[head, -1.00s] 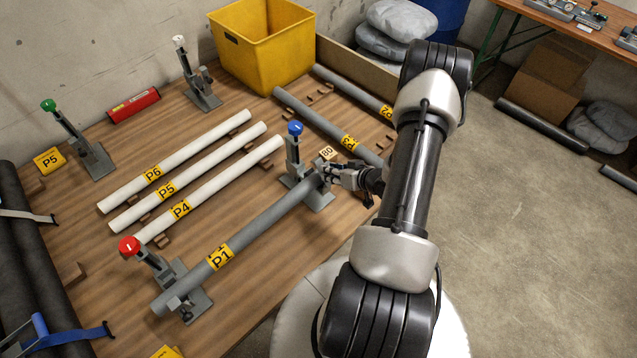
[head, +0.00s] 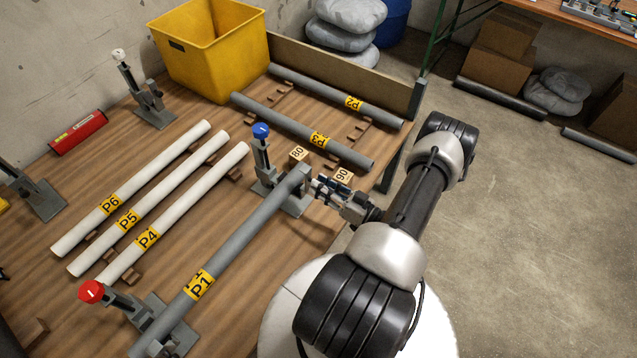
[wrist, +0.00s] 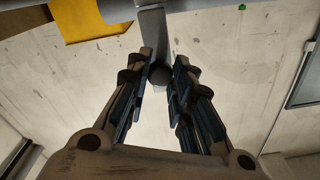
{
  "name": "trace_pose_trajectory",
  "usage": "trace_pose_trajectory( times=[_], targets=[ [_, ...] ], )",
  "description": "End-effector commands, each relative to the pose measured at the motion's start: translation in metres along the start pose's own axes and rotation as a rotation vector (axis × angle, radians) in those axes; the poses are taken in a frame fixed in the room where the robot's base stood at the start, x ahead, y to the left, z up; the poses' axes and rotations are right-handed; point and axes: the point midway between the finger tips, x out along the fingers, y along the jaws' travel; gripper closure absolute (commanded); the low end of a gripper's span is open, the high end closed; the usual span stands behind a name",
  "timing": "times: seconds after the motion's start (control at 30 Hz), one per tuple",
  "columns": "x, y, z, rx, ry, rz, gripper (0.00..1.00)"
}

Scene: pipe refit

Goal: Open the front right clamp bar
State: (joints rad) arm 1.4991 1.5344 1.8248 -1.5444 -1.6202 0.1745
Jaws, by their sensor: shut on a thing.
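The front right clamp (head: 262,165) has a blue knob (head: 261,130) on an upright grey post. It stands at the right end of the grey pipe P1 (head: 238,242), which runs diagonally across the table front. My gripper (head: 322,188) is beside this clamp and the pipe's right end. In the wrist view my gripper (wrist: 160,92) has its two fingers on either side of a grey bar (wrist: 154,38) with a dark round end, shut on it. I take this to be the clamp bar. The exact contact is small and partly hidden in the head view.
Blocks marked 80 (head: 298,154) and 90 (head: 343,176) lie close by. Grey pipe P3 (head: 290,125) is behind them. The red-knobbed clamp (head: 150,320) holds P1's near end. White pipes lie left; a yellow bin (head: 215,60) stands at the back.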

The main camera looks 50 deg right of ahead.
Motion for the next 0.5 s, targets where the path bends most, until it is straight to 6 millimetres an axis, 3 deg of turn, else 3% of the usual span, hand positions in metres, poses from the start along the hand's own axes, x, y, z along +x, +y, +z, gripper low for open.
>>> trace_pose_trajectory(
  times=[0.5],
  targets=[
    [-0.0062,0.0029,0.0057,0.000,0.075,-0.027,1.00]
  ],
)
